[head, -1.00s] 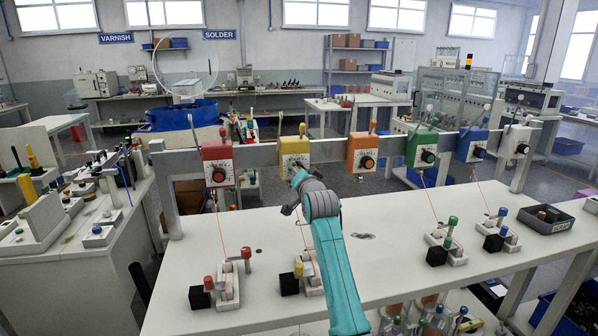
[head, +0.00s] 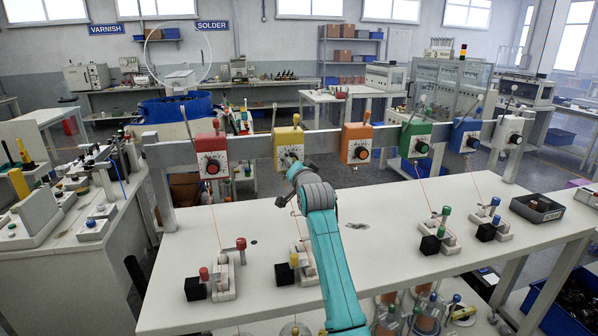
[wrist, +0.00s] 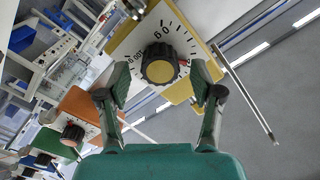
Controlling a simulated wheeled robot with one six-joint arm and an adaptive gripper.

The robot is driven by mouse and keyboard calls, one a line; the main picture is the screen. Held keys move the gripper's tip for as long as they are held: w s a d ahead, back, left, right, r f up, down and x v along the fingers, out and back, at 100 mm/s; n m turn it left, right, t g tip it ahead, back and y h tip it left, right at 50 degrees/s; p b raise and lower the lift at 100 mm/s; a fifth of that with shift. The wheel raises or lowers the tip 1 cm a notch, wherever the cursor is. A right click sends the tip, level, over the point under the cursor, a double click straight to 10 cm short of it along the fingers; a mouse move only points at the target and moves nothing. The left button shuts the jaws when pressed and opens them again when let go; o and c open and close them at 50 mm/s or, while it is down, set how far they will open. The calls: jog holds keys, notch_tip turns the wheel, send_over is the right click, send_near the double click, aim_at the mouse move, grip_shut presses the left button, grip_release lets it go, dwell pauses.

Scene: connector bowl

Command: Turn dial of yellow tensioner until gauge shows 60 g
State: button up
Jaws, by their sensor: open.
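The yellow tensioner (head: 289,135) hangs on the grey rail, second from the left. In the wrist view its white scale plate with black numbers faces me, and its dark dial (wrist: 160,63) has a tan centre. My gripper (wrist: 160,80) is open, with one green finger on each side of the dial. Gaps show between fingers and dial, and I see no grip on it. A small red mark shows at the right of the scale. The exact reading is too small to tell. In the head view my wrist hides the dial's lower part.
A red tensioner (head: 212,155) hangs to the left and an orange one (head: 357,143) to the right. Green, blue and white ones follow along the rail. Small fixtures with coloured posts stand on the white bench (head: 380,240). A dark tray (head: 537,208) is at its right end.

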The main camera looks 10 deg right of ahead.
jog(key=s, duration=1.1)
jog(key=shift+s, duration=0.1)
jog(key=shift+s, duration=0.1)
